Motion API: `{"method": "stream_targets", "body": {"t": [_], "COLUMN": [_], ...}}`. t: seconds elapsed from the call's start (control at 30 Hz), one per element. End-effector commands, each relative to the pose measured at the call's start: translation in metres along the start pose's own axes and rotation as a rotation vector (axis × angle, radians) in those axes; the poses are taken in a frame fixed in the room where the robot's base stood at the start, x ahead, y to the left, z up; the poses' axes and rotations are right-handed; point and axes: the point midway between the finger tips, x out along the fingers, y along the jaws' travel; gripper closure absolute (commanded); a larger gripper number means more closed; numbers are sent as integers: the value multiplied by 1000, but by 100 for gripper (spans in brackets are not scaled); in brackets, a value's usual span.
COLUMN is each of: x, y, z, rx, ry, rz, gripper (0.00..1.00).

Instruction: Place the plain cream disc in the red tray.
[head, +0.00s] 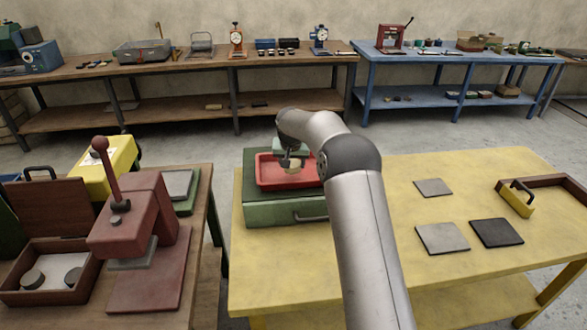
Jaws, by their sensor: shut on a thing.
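My gripper (291,160) is over the red tray (263,178), pointing down, and shut on a small pale cream disc (292,166). The disc shows just below the fingertips, above or inside the tray; I cannot tell whether it touches the tray floor. The red tray sits on top of a green box (270,212) with a drawer handle, on the yellow table. My arm covers the right part of the tray and box.
The yellow table (400,188) also holds several flat square plates (442,238) and a yellow-handled block (516,199) at right. A red lever press (130,220) and an open wooden case (45,270) stand on the left bench. A floor gap separates bench and table.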

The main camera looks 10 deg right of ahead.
Motion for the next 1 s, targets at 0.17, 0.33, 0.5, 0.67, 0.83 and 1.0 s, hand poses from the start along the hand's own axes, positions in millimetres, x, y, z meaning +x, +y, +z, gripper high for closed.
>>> {"method": "stream_targets", "body": {"t": [0.17, 0.33, 0.5, 0.67, 0.83, 1.0], "x": [21, 37, 37, 42, 40, 40], "y": [4, 4, 4, 4, 4, 4], "z": [4, 10, 10, 12, 12, 12], "rx": [0, 0, 0, 0, 0, 0], "ry": [-4, 0, 1, 0, 0, 0], "rz": [0, -1, -1, 0, 0, 0], "gripper": [70, 70, 70, 70, 25, 25]}}
